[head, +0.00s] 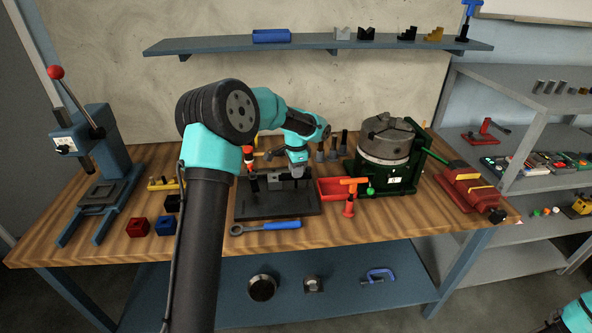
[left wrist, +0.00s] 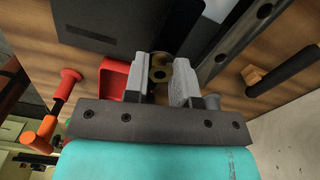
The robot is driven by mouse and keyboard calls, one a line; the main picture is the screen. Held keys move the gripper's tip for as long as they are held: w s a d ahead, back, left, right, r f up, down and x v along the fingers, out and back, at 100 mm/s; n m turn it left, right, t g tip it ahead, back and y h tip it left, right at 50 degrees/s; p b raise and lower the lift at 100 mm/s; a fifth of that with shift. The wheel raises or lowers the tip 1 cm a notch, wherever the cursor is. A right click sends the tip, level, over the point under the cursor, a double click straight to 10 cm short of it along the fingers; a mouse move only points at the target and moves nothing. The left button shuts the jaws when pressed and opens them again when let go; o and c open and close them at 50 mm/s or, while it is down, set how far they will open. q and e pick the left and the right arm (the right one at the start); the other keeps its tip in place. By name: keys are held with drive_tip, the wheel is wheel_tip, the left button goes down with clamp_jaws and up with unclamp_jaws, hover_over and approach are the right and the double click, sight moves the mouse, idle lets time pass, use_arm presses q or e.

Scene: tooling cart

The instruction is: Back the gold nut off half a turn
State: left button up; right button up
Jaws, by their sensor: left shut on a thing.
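The gold nut (left wrist: 160,74) shows in the left wrist view between the two grey fingers of my left gripper (left wrist: 163,66). The fingers are shut on it, one on each side. In the head view my left gripper (head: 286,172) reaches down over a dark fixture plate (head: 278,208) at the middle of the bench. There the nut is hidden by the gripper and the fixture parts. How far the nut is turned cannot be told. My right gripper is out of view; only a teal bit of that arm shows at the bottom right corner.
A blue-handled wrench (head: 270,227) lies in front of the plate. A red bin (head: 330,190) and a red and orange tool (head: 349,207) stand just right. A green-based chuck (head: 385,150), a red vise (head: 465,188) and a blue press (head: 105,150) flank the work area.

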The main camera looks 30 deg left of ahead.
use_arm(q)
drive_tip(key=n, duration=0.5)
drive_tip(key=shift+n, duration=0.4)
drive_tip(key=o, duration=0.9)
wheel_tip(320, 180, up, 18)
drive_tip(key=shift+f, duration=0.25)
idle(0.3)
